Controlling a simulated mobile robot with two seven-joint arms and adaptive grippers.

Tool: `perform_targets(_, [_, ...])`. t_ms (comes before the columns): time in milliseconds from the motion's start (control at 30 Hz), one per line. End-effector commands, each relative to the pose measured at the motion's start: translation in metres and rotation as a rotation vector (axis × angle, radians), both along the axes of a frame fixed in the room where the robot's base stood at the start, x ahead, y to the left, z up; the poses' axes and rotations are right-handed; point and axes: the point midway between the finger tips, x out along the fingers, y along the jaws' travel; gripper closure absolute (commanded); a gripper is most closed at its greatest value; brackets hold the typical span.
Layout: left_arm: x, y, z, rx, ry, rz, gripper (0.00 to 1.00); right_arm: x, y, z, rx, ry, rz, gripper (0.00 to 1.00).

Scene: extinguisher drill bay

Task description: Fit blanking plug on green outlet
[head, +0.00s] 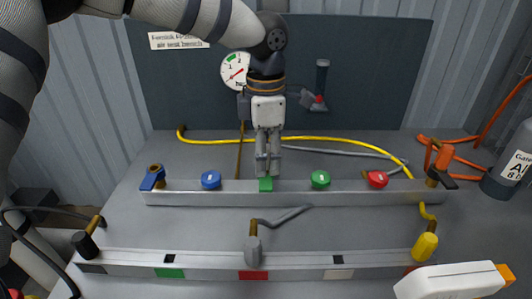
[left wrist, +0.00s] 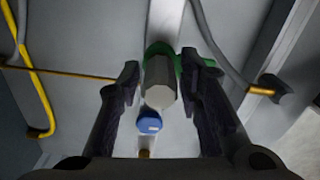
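My left gripper (head: 267,168) points straight down over the middle of the rear rail (head: 345,196), at the green outlet (head: 265,185). In the left wrist view, a grey hexagonal piece (left wrist: 160,82), apparently the blanking plug, stands between the fingers of this gripper (left wrist: 160,72). A narrow gap shows on each side of it, so the gripper looks open around it. Behind its far end is a green collar (left wrist: 187,66), partly hidden by the piece and a finger. I cannot tell how deeply the piece sits. My right gripper is out of view.
Blue (head: 211,179), green (head: 320,179) and red (head: 377,179) caps stand along the same rail. Yellow (head: 330,139) and grey hoses lie behind. A front rail (head: 200,261) runs nearer.

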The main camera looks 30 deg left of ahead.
Motion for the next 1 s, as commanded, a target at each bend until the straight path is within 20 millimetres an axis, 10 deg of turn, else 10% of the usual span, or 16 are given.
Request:
perform_targets(367, [0.001,0.0,0.006,-0.001,-0.003,0.0,0.55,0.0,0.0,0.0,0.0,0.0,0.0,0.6])
perform_targets(700, [0.001,0.0,0.09,-0.001,-0.004,0.0,0.55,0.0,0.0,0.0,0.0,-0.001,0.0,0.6])
perform_targets(1000, [0.0,0.0,0.121,0.0,0.0,0.0,0.55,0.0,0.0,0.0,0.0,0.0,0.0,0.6])
